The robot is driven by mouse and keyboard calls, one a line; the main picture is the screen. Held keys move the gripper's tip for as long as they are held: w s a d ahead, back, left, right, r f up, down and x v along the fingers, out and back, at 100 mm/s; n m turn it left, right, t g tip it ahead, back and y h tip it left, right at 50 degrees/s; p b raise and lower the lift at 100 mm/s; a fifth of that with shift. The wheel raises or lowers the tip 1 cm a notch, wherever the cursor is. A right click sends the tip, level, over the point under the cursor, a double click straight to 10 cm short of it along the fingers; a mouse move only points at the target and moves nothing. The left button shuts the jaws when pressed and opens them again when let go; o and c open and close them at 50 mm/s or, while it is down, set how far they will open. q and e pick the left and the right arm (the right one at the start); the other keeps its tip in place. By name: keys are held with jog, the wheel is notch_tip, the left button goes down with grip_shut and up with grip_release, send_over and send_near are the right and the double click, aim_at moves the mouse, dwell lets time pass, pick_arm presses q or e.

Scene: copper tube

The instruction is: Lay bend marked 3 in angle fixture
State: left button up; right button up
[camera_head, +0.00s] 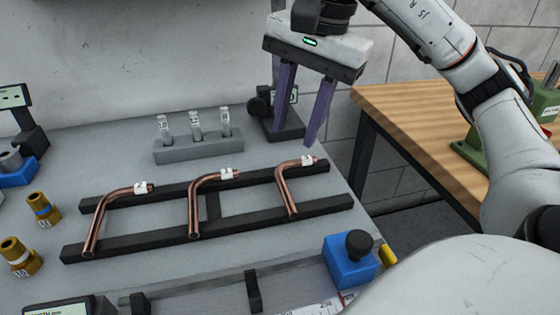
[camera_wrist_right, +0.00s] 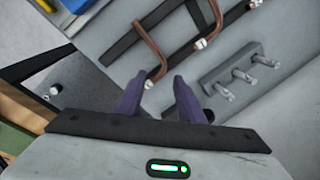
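Three copper bends lie across a black two-rail rack (camera_head: 330,209). The right bend (camera_head: 287,192) has a white tag that seems to read 3; the middle bend (camera_head: 194,208) seems to read 2, and the tag on the left bend (camera_head: 100,222) is hard to read. My right gripper (camera_head: 295,143) is open and empty, fingers pointing down, above and behind the right bend's tagged end. In the right wrist view this bend (camera_wrist_right: 151,45) has its tagged end near the gap between the fingertips (camera_wrist_right: 156,84). I cannot surely identify the angle fixture. My left gripper is out of view.
A grey holder (camera_head: 198,150) with three tagged vials stands behind the rack. A dark stand with a knob (camera_head: 262,103) is at the back right. A blue block (camera_head: 348,262) with a black knob is in front. Brass fittings (camera_head: 42,210) stand left. A wooden bench (camera_head: 420,110) is at right.

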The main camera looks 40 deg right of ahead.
aim_at(282, 169)
jog(key=shift+w+a+f+b, duration=0.15)
jog(key=shift+w+f, duration=0.15)
jog(key=shift+f, duration=1.1)
jog(key=shift+w+a+f+b, duration=0.1)
jog(key=shift+w+f, duration=0.25)
jog(key=shift+f, duration=1.1)
jog(key=shift+w+a+f+b, duration=0.15)
jog(key=shift+w+f, duration=0.15)
jog(key=shift+f, duration=1.1)
jog(key=shift+d, duration=0.1)
grip_shut()
